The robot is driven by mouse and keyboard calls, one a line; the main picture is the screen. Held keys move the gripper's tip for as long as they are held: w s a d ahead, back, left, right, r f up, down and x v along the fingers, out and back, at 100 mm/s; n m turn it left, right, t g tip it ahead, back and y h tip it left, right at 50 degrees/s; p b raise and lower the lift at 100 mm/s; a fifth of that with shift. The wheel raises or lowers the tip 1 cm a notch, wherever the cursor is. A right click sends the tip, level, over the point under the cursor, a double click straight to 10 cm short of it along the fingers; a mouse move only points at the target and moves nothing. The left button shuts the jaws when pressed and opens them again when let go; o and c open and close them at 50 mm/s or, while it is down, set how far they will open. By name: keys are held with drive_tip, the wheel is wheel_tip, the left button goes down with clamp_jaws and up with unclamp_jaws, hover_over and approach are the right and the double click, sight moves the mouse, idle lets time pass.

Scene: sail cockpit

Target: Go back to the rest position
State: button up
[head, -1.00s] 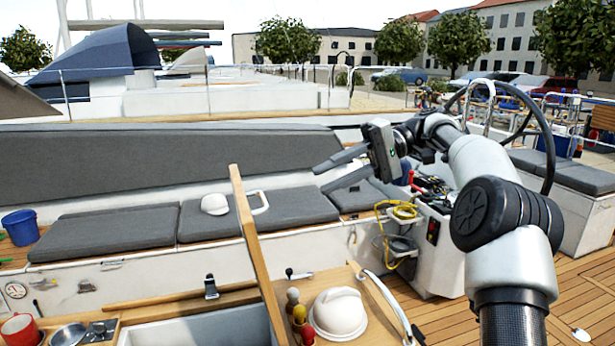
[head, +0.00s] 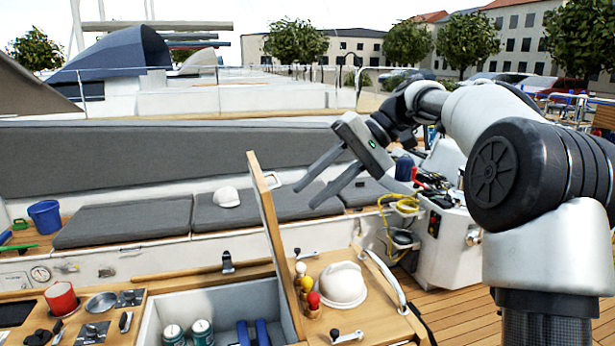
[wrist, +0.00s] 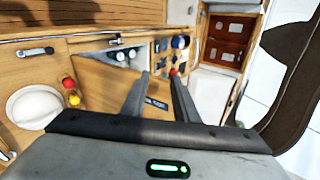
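My gripper (head: 318,190) is in the head view right of centre, raised in the air with its two long fingers pointing down and to the left. The fingers are apart and nothing is between them. It also shows in the wrist view (wrist: 158,80), open and empty above the wooden cockpit table. The fingers are in front of the far grey seat cushion in the head view and touch nothing that I can see.
An open wooden lid (head: 268,225) stands upright beside an open locker (head: 150,325) with cans inside. A white helmet (head: 342,285) and several coloured-top items (head: 306,285) sit right of it. A red mug (head: 61,299) and blue bucket (head: 46,217) are at left. Wooden deck (head: 450,325) is clear.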

drive_tip(key=s+d+f+t+h, duration=0.2)
drive_tip(key=s+d+f+h, duration=0.1)
drive_tip(key=s, duration=0.5)
drive_tip(key=s+d+f+m+t+h, duration=0.1)
drive_tip(key=s+d+f+t+h, duration=0.2)
drive_tip(key=s, duration=0.6)
drive_tip(key=s+d+f+t+h, duration=0.2)
drive_tip(key=s+d+f, duration=0.4)
drive_tip(key=s, duration=0.3)
drive_tip(key=shift+s+d+m+t+h, duration=0.15)
drive_tip(key=shift+d+m+t+h, duration=0.2)
drive_tip(key=shift+h, duration=0.55)
